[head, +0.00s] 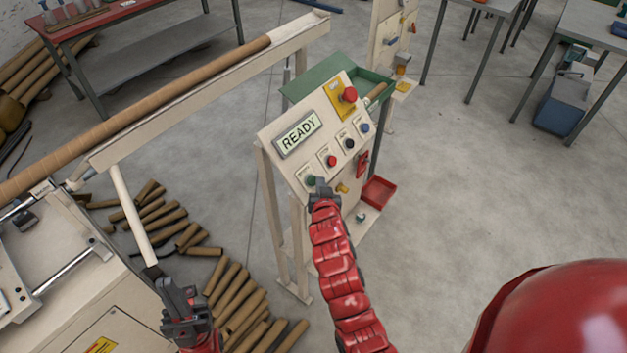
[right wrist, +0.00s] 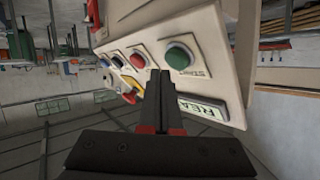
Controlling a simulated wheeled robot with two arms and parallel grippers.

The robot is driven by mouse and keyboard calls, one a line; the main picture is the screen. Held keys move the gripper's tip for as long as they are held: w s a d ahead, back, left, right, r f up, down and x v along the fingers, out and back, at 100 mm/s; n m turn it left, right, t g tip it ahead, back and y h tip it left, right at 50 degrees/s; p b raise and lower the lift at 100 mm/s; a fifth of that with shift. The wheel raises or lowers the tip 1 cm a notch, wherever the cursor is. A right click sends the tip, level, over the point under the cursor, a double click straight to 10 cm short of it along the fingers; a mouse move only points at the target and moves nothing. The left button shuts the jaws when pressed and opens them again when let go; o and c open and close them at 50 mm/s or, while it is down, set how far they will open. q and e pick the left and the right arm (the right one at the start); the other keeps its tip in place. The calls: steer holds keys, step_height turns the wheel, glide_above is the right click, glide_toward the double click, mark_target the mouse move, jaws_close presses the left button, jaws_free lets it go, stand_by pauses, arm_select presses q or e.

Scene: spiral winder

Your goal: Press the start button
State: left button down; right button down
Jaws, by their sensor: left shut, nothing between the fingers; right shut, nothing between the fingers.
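The slanted cream control panel (head: 275,134) stands at centre in the head view, its display (head: 298,134) reading READY. The green start button (head: 311,181) is at the panel's lower left end; in the right wrist view the green button (right wrist: 180,55) has a START label beside it. My right gripper (head: 320,184) is shut and empty, its tips just beside the green button. In the right wrist view its fingertips (right wrist: 160,74) show slightly below and left of the button; I cannot tell whether they touch the panel. My left gripper (head: 166,282) is shut and empty, low at left.
Red (head: 330,160), black (head: 349,143) and blue (head: 364,127) buttons run along the panel, with a red emergency knob (head: 349,94) on a yellow plate above. A long brown tube (head: 150,111) lies on the rail at left. Several cut tubes (head: 235,300) lie on the floor.

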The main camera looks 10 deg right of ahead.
steer(key=shift+w+a+f+b, duration=0.2)
steer(key=shift+w+f+b, duration=0.1)
steer(key=shift+b, duration=0.5)
steer(key=shift+w+a+f+b, duration=0.2)
steer(key=shift+f+b, duration=0.1)
steer(key=shift+b, duration=0.4)
stand_by(0.7)
steer(key=shift+r, duration=0.1)
steer(key=shift+s+d+r+p, duration=0.4)
steer(key=shift+s+r, duration=0.1)
stand_by(0.4)
steer(key=s+d+r+p, duration=0.2)
steer(key=s+r, duration=0.1)
steer(key=shift+d+r, duration=0.15)
steer(key=shift+d, duration=0.05)
